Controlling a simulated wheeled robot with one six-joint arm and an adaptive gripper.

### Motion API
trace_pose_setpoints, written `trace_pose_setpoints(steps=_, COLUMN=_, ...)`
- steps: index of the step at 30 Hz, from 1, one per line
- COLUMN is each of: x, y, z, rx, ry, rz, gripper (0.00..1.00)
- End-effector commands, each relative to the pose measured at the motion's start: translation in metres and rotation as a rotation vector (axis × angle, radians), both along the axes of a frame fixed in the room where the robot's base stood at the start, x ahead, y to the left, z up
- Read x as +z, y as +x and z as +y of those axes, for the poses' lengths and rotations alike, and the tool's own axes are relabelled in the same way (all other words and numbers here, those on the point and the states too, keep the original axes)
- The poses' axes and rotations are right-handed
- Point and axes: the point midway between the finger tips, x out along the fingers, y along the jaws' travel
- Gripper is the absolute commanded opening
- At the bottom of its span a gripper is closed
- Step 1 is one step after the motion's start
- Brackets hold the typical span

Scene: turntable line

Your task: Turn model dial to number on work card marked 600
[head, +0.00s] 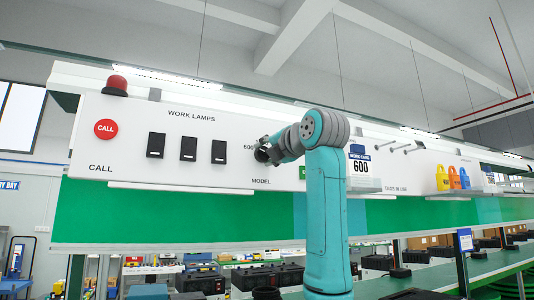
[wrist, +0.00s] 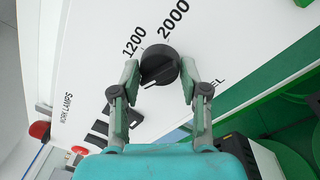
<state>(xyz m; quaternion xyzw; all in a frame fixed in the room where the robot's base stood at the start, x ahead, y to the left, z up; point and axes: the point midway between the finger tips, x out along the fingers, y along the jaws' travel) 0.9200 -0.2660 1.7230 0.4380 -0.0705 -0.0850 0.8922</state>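The black model dial (wrist: 158,65) is on the white panel, with a short white mark on its lower side in the wrist view. The labels 1200 (wrist: 133,42) and 2000 (wrist: 173,19) are printed above it. My gripper (wrist: 160,66) straddles the dial, one finger on each side. The fingers stand apart; firm contact is not clear. In the head view my gripper (head: 263,153) is at the panel and mostly covers the dial. A 600 label (head: 249,147) shows beside it. The work card (head: 361,167) reads 600 and hangs to the right of my arm.
Three black lamp switches (head: 188,148), a red CALL button (head: 106,129) and a red beacon (head: 115,85) are to the left. Pegs (head: 400,148) and coloured padlock-shaped tags (head: 453,178) are to the right. A green band (head: 150,212) runs below the panel.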

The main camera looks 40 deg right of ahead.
Motion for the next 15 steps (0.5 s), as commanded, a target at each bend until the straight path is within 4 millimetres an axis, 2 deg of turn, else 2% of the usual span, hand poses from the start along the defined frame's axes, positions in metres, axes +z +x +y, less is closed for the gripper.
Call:
trace_pose_setpoints(steps=1, x=-0.0017, y=0.0009, z=-0.001, rx=-0.002, ry=0.001, rz=0.004, gripper=0.58)
trace_pose_setpoints(steps=2, x=-0.0016, y=0.0008, z=-0.001, rx=-0.001, ry=0.002, rz=0.003, gripper=0.66)
trace_pose_setpoints(steps=3, x=-0.0013, y=0.0007, z=-0.0009, rx=-0.001, ry=0.002, rz=0.003, gripper=0.69)
trace_pose_setpoints(steps=11, x=-0.0003, y=-0.0001, z=-0.0003, rx=-0.001, ry=0.001, rz=0.001, gripper=0.69)
trace_pose_setpoints(steps=15, x=0.0003, y=-0.0074, z=0.001, rx=-0.001, ry=0.001, rz=-0.002, gripper=0.69)
